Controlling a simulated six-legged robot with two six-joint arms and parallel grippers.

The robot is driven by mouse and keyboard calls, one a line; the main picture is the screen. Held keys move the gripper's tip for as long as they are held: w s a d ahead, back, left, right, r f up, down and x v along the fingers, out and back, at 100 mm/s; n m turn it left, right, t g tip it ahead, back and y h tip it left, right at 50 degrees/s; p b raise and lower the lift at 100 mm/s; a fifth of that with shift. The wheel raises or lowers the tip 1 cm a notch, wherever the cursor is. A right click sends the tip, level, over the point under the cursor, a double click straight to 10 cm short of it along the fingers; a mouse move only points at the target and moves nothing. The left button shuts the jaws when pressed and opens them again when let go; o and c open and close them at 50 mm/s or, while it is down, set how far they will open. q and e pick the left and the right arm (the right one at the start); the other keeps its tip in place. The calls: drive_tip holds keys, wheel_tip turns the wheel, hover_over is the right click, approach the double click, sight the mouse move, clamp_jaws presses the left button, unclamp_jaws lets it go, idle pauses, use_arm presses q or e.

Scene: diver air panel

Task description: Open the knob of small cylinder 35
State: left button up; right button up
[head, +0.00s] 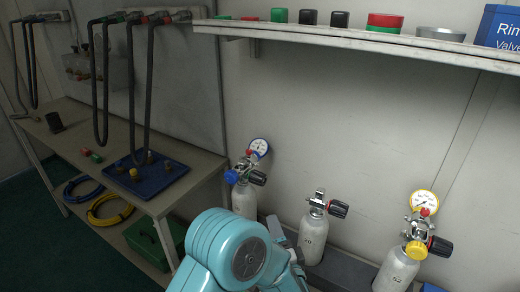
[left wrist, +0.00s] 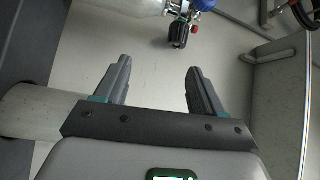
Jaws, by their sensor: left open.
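Three small grey-white cylinders stand along the wall in the head view. The left cylinder (head: 244,201) has a blue regulator, a gauge and a black knob (head: 258,178). The middle cylinder (head: 313,236) has a bare valve with a black knob (head: 339,209). The right cylinder (head: 396,272) has a yellow regulator, a gauge and a black knob (head: 440,246). Their numbers are too small to read surely. My left gripper (left wrist: 157,72) is open and empty in the left wrist view. A black knob (left wrist: 179,34) beside a blue regulator lies beyond its fingertips. My right gripper is out of view.
A bench (head: 105,151) with a blue tray (head: 146,176) stands at the left, with hoses hanging above it. A shelf (head: 330,36) with coloured caps runs over the cylinders. A green box (head: 152,245) sits under the bench. Wall between cylinders and shelf is clear.

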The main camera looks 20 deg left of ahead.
sight(261, 185)
use_arm(q)
drive_tip(key=r+p+x, duration=0.1)
drive_tip(key=x, duration=0.4)
drive_tip(key=r+p+x, duration=0.1)
drive_tip(key=p+x, duration=0.1)
drive_tip(key=x, duration=0.4)
drive_tip(key=r+p+x, duration=0.1)
drive_tip(key=p+x, duration=0.1)
drive_tip(key=x, duration=0.3)
drive_tip(key=shift+a+r, duration=0.25)
drive_tip(key=shift+r, duration=0.2)
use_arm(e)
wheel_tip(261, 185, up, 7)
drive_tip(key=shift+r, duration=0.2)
use_arm(q)
drive_tip(key=shift+c, duration=0.3)
drive_tip(key=c, duration=1)
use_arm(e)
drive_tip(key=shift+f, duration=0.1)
